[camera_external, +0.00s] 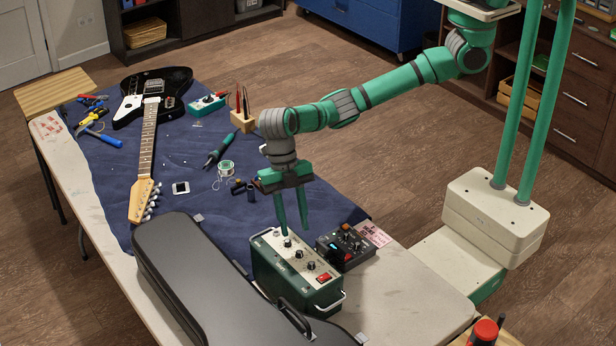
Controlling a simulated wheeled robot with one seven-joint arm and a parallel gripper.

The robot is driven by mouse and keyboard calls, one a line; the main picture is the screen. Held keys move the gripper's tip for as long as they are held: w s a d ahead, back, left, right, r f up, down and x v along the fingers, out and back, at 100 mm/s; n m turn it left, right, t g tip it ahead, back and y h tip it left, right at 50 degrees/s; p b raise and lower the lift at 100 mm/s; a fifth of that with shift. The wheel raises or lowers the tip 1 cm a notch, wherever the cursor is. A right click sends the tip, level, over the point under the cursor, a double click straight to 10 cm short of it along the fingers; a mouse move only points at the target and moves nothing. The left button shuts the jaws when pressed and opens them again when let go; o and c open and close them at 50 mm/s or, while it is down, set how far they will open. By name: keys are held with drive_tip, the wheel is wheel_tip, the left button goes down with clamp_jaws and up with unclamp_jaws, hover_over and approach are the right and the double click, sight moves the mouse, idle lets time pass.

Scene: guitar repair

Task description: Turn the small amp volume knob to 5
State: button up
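The small amp (290,287) is a green box with a cream top panel and a carry handle, standing near the front edge of the blue cloth. Its panel has a row of dark knobs: a back knob (287,243), a middle knob (299,254) and a front knob (311,266). Their labels and pointers are too small to read, so I cannot tell which is volume or its setting. My gripper (295,232) points down over the back end of the panel, its two green fingers apart with nothing visible between them. The left fingertip appears close to the back knob; contact is unclear.
A black device with knobs (345,246) stands right beside the amp. A black guitar case (205,285) lies close on its left. The guitar (150,105), a solder spool (226,168) and tools lie farther back. The table's front right corner (420,300) is clear.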

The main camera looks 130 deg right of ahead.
sight(299, 251)
drive_tip(key=shift+x, duration=3)
clamp_jaws()
